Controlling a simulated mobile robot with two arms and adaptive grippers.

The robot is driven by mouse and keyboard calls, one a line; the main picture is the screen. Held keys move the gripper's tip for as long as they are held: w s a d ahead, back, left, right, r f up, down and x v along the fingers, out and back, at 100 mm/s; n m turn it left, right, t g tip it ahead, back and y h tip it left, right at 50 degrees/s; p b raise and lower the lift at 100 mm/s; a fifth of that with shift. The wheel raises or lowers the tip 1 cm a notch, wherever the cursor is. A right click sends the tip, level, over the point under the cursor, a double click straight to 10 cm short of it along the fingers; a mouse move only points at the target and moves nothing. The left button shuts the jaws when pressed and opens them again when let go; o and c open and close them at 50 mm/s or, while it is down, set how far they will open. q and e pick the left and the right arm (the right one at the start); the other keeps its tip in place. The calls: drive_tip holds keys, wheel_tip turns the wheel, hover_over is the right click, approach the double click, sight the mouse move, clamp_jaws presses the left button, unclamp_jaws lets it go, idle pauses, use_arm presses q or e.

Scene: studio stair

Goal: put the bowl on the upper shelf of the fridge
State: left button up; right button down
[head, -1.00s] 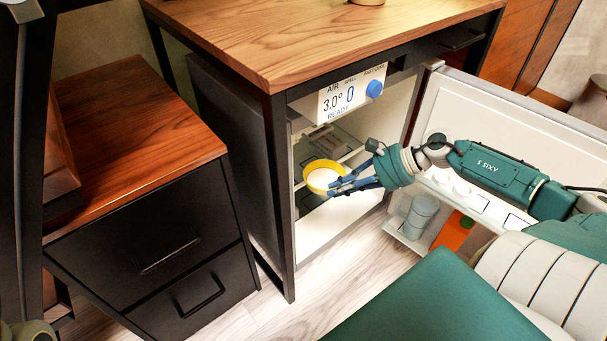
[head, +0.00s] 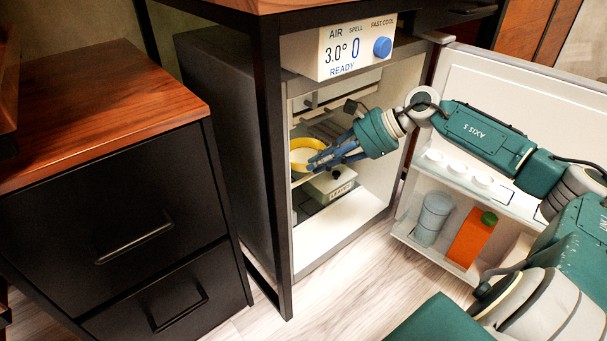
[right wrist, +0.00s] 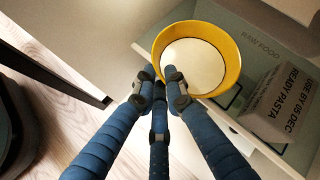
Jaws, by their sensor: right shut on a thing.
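The yellow bowl (head: 294,156) with a pale inside is held within the open fridge (head: 350,228), near its left side. My right gripper (head: 322,160) is shut on the bowl's near rim. In the right wrist view the bowl (right wrist: 233,66) is at the top centre, with blue fingers at its lower rim. Its underside is hidden, so I cannot tell whether it touches a shelf. A wire rack shows behind the bowl in the head view. My left gripper is out of view.
A box marked LEAVES (head: 331,187) stands below the bowl. A READY PASTA box (right wrist: 283,105) is right of it in the wrist view. The fridge door (head: 495,95) is open to the right, with an orange carton (head: 470,240) on it. A dark table leg (head: 272,170) stands left of the opening.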

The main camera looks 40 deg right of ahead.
sight(303, 163)
drive_tip(key=w+p, duration=0.2)
drive_tip(key=w, duration=0.1)
drive_tip(key=w+p, duration=0.1)
drive_tip(key=w, duration=0.1)
drive_tip(key=shift+a+r, duration=0.2)
drive_tip(key=shift+r, duration=0.1)
drive_tip(key=shift+w+f, duration=0.1)
drive_tip(key=shift+w, duration=0.25)
drive_tip(key=shift+w+f, duration=0.1)
drive_tip(key=shift+w, duration=0.05)
drive_tip(key=shift+f, duration=0.25)
wheel_tip(303, 163, down, 3)
drive_tip(key=shift+f+b, duration=0.15)
drive_tip(key=shift+b, duration=0.95)
drive_tip(key=c, duration=1.8)
unclamp_jaws()
